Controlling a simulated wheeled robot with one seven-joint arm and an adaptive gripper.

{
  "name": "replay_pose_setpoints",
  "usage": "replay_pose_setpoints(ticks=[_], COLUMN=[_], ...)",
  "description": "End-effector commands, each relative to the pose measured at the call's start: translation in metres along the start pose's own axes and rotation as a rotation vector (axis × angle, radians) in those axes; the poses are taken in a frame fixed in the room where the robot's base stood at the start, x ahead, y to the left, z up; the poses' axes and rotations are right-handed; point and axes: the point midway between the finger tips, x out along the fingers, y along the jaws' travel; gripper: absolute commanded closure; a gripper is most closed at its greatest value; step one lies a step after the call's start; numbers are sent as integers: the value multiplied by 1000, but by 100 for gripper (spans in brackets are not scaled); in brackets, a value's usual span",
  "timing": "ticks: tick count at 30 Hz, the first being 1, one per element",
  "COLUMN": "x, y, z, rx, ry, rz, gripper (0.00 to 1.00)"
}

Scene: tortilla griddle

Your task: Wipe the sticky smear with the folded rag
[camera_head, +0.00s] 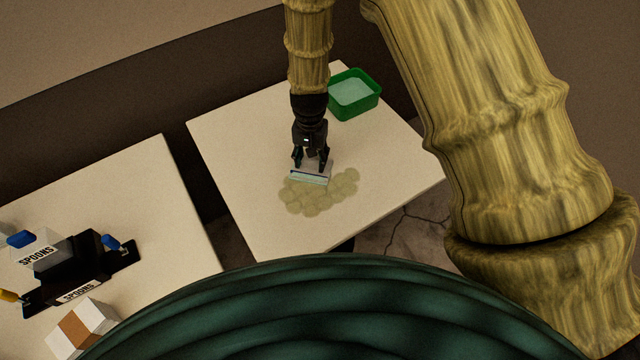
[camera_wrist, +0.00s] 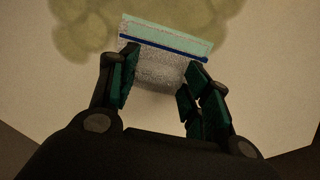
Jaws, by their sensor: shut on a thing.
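The folded rag (camera_head: 309,177) is pale with a light green-blue strip along its front edge. In the wrist view the rag (camera_wrist: 160,72) shows grey, with a dark blue line and a pale green edge. My gripper (camera_head: 312,163) is shut on the rag, with one finger on each side of it. The sticky smear (camera_head: 318,197) is a patch of olive-brown blotches on the right-hand table. The rag is at the smear's upper edge in the head view and hides part of it. The smear (camera_wrist: 85,30) also shows beyond the rag in the wrist view. I cannot tell whether the rag touches the table.
A green tub (camera_head: 375,103) with pale contents stands at the table's back right. The cream table (camera_head: 250,215) is otherwise clear around the smear. A gap separates it from the left table (camera_head: 165,190), which holds a black caddy (camera_head: 85,265) labelled SPOONS and a white-and-brown box (camera_head: 85,328).

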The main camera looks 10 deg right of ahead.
Motion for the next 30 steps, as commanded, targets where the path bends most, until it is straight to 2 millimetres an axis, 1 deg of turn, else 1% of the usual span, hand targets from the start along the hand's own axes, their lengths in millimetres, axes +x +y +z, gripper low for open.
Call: replay_pose_setpoints(ticks=[1, 5, 8, 24, 30], x=[2, 2, 1, -2, -2], y=[0, 2, 6, 46, 48], z=[4, 3, 1, -12, -13], rx=[-1, 0, 2, 2, 0], ry=[-4, -4, -4, -1, 0], rz=[2, 2, 2, 0, 0], gripper=[78, 78, 78, 78, 78])
